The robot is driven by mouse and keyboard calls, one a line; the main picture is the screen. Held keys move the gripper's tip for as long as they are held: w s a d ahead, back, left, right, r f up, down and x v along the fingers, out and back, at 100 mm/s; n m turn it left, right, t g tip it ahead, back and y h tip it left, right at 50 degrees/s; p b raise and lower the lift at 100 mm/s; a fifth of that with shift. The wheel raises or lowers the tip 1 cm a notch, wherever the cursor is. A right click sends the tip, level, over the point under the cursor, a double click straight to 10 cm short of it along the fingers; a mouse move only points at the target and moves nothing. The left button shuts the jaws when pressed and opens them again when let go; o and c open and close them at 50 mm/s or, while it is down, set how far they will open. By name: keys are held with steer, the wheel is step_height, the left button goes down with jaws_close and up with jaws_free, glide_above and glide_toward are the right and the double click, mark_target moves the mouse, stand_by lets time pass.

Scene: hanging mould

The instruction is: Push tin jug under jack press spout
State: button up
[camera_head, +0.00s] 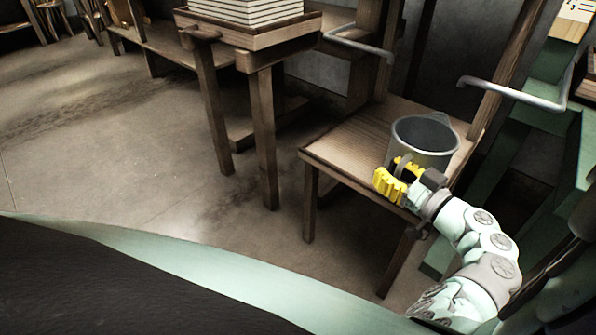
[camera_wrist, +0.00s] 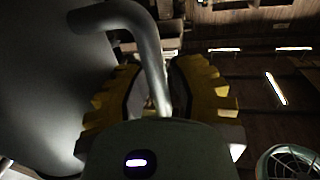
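The grey tin jug (camera_head: 423,138) stands upright on a low wooden stand (camera_head: 345,148), near its right side. Its open top faces up and its inside looks empty. My gripper (camera_head: 400,180), with yellow fingers, is at the jug's near left side. In the wrist view, the jug's bent grey handle (camera_wrist: 148,45) runs down between the two yellow fingers (camera_wrist: 158,95). The fingers look closed around it, with the jug's body (camera_wrist: 40,80) filling the left side. The exact contact is partly hidden by the gripper. I cannot clearly make out the jack press spout.
A wooden table (camera_head: 262,60) with a stack of white sheets (camera_head: 245,10) stands behind left. Grey bent metal bars (camera_head: 515,95) project near wooden posts above the stand. A green frame (camera_head: 540,165) stands at right. The stand's left top and the floor (camera_head: 110,130) are clear.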

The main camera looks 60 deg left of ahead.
steer(key=d+p, duration=0.2)
steer(key=d, duration=1.3)
steer(key=shift+w+d+p, duration=0.3)
steer(key=shift+d+p, duration=0.1)
